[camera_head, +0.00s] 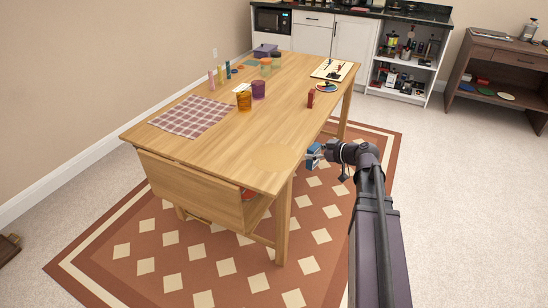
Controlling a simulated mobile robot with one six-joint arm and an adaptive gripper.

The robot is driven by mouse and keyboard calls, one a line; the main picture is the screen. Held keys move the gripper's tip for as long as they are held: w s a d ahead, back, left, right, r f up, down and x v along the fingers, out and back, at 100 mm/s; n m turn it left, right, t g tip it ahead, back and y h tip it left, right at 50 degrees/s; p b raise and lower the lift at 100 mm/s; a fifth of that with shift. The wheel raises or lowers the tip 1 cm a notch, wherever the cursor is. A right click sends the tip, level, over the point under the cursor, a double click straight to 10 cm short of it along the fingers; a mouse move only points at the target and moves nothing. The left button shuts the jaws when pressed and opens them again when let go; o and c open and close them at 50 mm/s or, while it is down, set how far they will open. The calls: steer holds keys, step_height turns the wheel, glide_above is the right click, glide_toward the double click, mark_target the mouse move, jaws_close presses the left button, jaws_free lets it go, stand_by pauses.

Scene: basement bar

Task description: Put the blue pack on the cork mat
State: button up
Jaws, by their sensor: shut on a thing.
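The blue pack (313,151) is in my gripper (316,155), which is shut on it. They are just right of the table's near right edge in the picture. Whether the pack is above or below table height is hard to tell. The gripper's fingers are small and partly hidden by the pack.
The wooden table (205,140) has a chequered cloth (193,117) at left, an orange cup (244,101), a purple cup (259,90) and a red item (311,98) farther back. The tabletop around the mat is clear. A table leg (284,220) stands below the corner.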

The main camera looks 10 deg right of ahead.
steer(key=shift+w+a+r+n+g+y, duration=0.1)
steer(key=shift+w+a+n+g+y, duration=0.3)
steer(key=shift+n+g+y, duration=0.3)
steer(key=shift+a+n+g+y, duration=0.25)
steer(key=shift+n+g+y, duration=0.05)
steer(key=shift+n, duration=0.2)
steer(key=shift+w, duration=0.1)
steer(key=w+a+f+b, duration=0.1)
steer(key=w+a, duration=0.9)
steer(key=w, duration=0.2)
steer(key=shift+f, duration=0.2)
steer(key=shift+w+f, duration=0.1)
steer(key=shift+f+b, duration=1.7)
steer(key=shift+b, duration=0.25)
steer(key=shift+f, duration=0.15)
